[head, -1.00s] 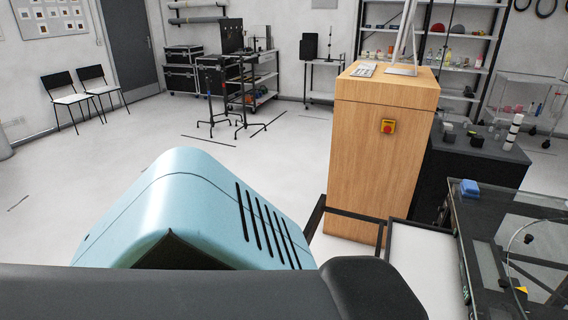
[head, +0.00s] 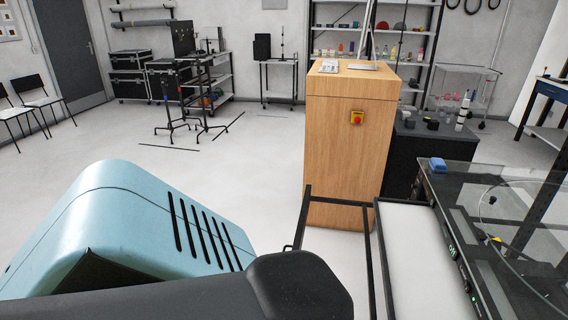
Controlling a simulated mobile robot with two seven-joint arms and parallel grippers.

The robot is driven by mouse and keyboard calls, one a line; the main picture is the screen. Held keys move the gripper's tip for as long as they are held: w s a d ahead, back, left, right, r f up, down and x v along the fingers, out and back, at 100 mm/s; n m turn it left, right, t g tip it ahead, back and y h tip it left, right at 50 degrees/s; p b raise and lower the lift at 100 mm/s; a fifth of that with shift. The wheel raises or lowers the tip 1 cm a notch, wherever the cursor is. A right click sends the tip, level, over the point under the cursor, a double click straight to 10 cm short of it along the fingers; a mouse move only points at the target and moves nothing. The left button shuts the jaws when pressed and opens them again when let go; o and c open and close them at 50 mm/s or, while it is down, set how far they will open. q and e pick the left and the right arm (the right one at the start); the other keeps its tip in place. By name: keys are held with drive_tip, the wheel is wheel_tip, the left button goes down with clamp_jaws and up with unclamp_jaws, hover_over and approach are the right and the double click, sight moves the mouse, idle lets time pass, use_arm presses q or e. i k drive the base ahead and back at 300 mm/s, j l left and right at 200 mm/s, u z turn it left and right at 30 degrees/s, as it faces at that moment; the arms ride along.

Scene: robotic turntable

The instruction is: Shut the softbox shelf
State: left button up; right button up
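A flat white panel (head: 425,250) in a dark frame, which may be the softbox shelf, lies at the lower right beside the glass-topped table. A thin dark open frame (head: 340,202) sticks out from its left side in front of the wooden cabinet. I cannot tell how far out the shelf stands. Its near end is cut off by the bottom edge of the picture. Neither gripper is in view. A dark rounded link, which looks like part of my arm, crosses the lower left and ends near the bottom middle, hiding what is behind it.
A wooden cabinet (head: 348,150) with a red button (head: 357,118) stands behind the frame. The glass-topped table (head: 500,215) with a blue object (head: 437,164) fills the right. A light blue vented housing (head: 150,215) fills the lower left.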

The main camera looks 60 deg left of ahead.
sight(421, 279)
drive_tip(key=u, duration=1)
drive_tip(key=j+u, duration=0.3)
drive_tip(key=i+j, duration=0.15)
drive_tip(key=j, duration=0.25)
drive_tip(key=i+j, duration=0.15)
drive_tip(key=j, duration=0.2)
drive_tip(key=i+j, duration=0.15)
drive_tip(key=j, duration=0.25)
